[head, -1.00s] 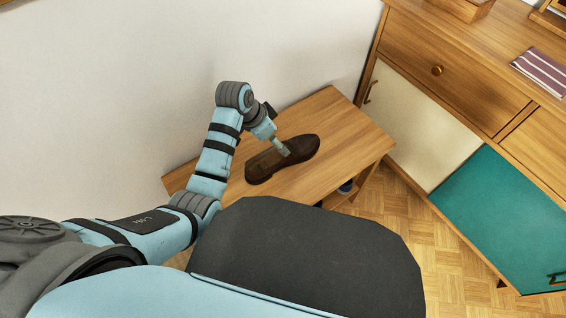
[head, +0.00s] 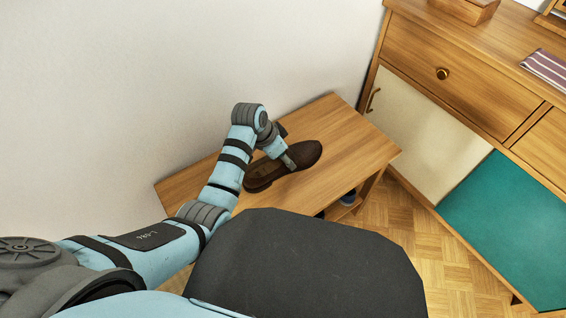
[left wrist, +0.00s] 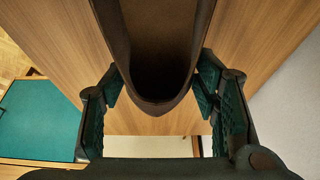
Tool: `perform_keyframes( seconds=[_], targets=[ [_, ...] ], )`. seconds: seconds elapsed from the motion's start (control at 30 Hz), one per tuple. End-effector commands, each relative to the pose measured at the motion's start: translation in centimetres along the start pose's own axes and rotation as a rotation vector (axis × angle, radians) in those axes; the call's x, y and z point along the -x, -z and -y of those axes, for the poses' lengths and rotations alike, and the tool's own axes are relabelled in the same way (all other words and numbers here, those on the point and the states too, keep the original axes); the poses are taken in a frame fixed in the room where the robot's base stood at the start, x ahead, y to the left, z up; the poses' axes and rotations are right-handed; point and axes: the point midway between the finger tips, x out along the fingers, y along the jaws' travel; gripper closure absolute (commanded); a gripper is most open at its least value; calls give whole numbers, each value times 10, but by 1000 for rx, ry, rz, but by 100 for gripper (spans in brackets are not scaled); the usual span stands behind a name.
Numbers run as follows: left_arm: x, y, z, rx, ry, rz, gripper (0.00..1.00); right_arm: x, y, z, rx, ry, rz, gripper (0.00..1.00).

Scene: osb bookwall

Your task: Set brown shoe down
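The brown shoe (head: 262,173) lies lengthwise on the wooden bench (head: 338,125), its rounded tip pointing towards the dresser. In the left wrist view the shoe (left wrist: 165,40) fills the upper middle, with one rounded end near the palm. My left gripper (head: 289,161) is over the middle of the shoe. In the left wrist view the fingers of my left gripper (left wrist: 160,82) flank the shoe and appear to press on both sides. In the head view the shoe's underside seems to meet the bench top; any small gap is hidden. My right gripper is in no view.
The bench stands against a white wall (head: 120,70). Bare bench top lies to the left and right of the shoe. A wooden dresser (head: 480,85) with a cream door and a teal door stands at the right. A dark blue item (head: 347,197) shows under the bench.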

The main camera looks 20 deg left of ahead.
Motion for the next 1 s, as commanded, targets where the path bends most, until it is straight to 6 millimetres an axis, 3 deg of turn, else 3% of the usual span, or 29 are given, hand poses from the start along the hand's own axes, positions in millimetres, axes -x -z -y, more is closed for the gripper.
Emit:
perform_keyframes(
  seconds=[0.03,0.2,0.43,0.57,0.67,0.83,1.0],
  targets=[
    [0,0,0,0,0,0,63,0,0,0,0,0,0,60],
    [0,0,0,0,0,-1,87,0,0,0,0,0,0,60],
    [2,1,0,0,0,-1,87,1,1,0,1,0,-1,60],
    [13,6,0,0,1,-2,87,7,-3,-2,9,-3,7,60],
    [33,14,0,-1,1,-3,87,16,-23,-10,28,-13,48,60],
    [91,39,1,-1,3,-5,87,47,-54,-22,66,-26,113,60],
    [144,61,0,-1,2,-4,87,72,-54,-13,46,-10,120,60]
  ],
)
